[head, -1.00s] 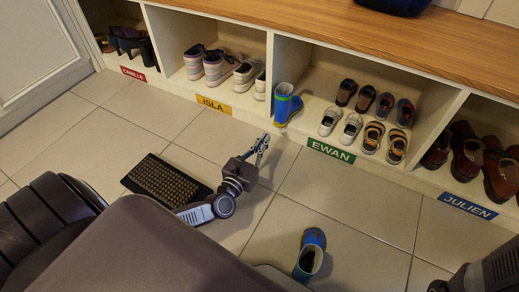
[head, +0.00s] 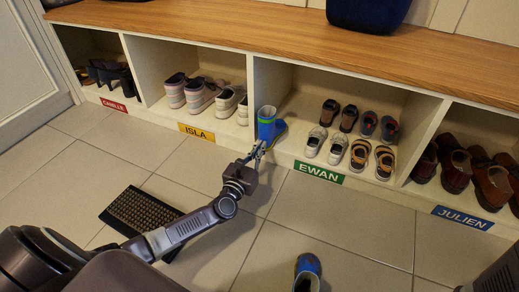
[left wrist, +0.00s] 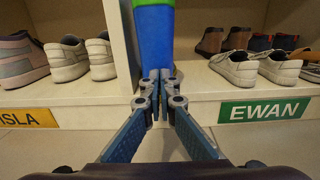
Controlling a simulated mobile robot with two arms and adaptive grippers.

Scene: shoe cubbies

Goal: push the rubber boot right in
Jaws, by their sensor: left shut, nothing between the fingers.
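The blue rubber boot (head: 267,121) with green parts stands upright at the front left of the EWAN cubby (head: 385,88), close beside the divider. It also shows in the left wrist view (left wrist: 155,38), straight ahead of the fingers. My left gripper (head: 258,150) is shut and empty, its fingertips (left wrist: 160,76) at the lower front of the boot. Whether they touch it I cannot tell. The fingertips hide part of the boot's foot in the left wrist view. A second blue boot (head: 308,268) is on the floor at the bottom of the head view. My right gripper is not in view.
Several small shoes (head: 350,140) stand right of the boot in the same cubby. The ISLA cubby left of the divider holds sneakers (head: 195,92). A dark mat (head: 140,212) lies on the tiles. The wooden bench top (head: 300,35) overhangs the cubbies.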

